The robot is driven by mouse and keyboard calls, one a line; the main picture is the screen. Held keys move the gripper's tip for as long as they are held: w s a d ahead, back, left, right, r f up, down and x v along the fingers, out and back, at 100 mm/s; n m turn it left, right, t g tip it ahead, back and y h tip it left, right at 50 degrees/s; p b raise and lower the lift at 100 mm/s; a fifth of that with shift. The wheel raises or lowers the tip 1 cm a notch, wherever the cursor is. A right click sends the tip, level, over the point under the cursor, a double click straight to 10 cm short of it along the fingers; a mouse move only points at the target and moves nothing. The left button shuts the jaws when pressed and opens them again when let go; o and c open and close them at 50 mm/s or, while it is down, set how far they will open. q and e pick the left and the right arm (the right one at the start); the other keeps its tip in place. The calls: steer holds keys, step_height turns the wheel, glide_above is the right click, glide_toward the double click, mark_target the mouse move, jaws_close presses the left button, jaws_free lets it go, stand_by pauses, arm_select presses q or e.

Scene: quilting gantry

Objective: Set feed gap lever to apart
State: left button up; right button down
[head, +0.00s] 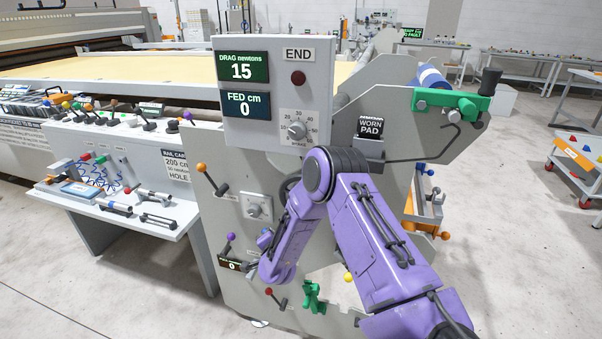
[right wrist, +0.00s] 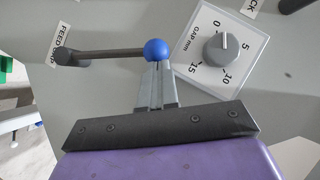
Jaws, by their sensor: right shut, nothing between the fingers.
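The feed gap lever (right wrist: 105,53) shows in the right wrist view as a dark rod with a blue ball knob (right wrist: 156,50). Its pivot is at the left, beside a partly hidden FEED label, and the rod lies nearly level in this view. My right gripper (right wrist: 157,80) is shut and empty, its fingertips right at the blue knob; I cannot tell whether they touch. A GAP mm dial (right wrist: 220,47) is to the right, its white mark near 0. In the head view my purple right arm covers most of this area. My left gripper is not in view.
The grey machine panel (head: 235,290) carries other levers near my arm: orange-knobbed (head: 201,168), purple-knobbed (head: 230,237) and red-knobbed (head: 269,292). A display box (head: 320,70) stands above. A tool table (head: 110,170) is at left; bare floor (head: 530,240) lies at right.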

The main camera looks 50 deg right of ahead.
steer(key=shift+w, duration=0.2)
steer(key=shift+a, duration=0.1)
stand_by(0.4)
